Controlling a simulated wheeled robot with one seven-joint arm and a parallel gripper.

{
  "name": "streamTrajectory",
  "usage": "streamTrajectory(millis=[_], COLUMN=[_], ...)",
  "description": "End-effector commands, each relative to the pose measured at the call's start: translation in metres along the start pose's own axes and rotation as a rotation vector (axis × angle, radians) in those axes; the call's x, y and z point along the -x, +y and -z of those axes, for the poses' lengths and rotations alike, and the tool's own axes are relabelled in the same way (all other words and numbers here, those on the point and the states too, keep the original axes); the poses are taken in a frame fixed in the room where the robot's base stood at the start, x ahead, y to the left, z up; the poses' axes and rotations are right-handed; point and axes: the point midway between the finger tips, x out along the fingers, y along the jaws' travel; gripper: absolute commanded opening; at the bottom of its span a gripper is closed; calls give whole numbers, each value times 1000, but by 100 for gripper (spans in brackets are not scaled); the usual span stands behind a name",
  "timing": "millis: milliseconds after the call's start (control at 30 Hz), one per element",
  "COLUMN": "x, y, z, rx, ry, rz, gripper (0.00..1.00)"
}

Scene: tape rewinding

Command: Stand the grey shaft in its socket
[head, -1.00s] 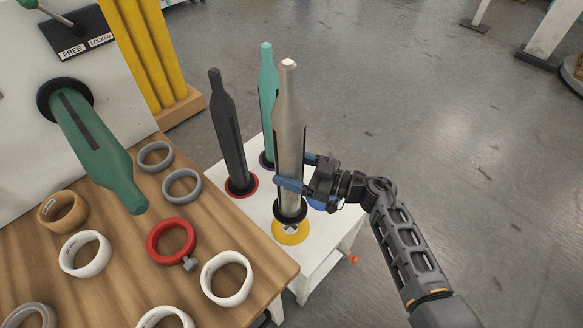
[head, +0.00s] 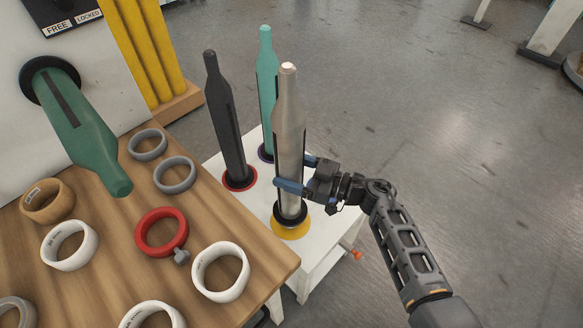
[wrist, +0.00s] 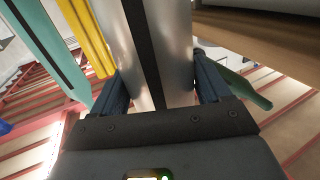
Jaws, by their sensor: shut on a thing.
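The grey shaft (head: 289,118) stands upright in the head view, bottle-shaped with a pale tip and a black collar near its foot. Its foot is at the socket with the yellow ring (head: 291,229) on the white stand. The collar hides the socket's mouth, so I cannot tell how deep the foot sits. My gripper (head: 292,184) is shut on the lower part of the shaft, coming from the right. In the wrist view the shaft (wrist: 175,45) fills the space between the two blue fingers, its dark stripe facing the camera.
A black shaft (head: 225,120) in a red-ringed socket and a teal shaft (head: 267,80) stand close by on the white stand (head: 325,240). A green shaft (head: 75,125) juts from the machine. The wooden table (head: 110,230) holds several rings. Open floor lies right.

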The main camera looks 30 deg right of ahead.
Motion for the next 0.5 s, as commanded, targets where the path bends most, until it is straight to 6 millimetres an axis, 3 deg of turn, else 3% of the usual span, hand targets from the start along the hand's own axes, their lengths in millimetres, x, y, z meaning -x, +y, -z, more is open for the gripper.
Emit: streamTrajectory(millis=[500], x=[-1], y=[2], z=[-29], rx=[2], ry=[6], rz=[1], gripper=[22])
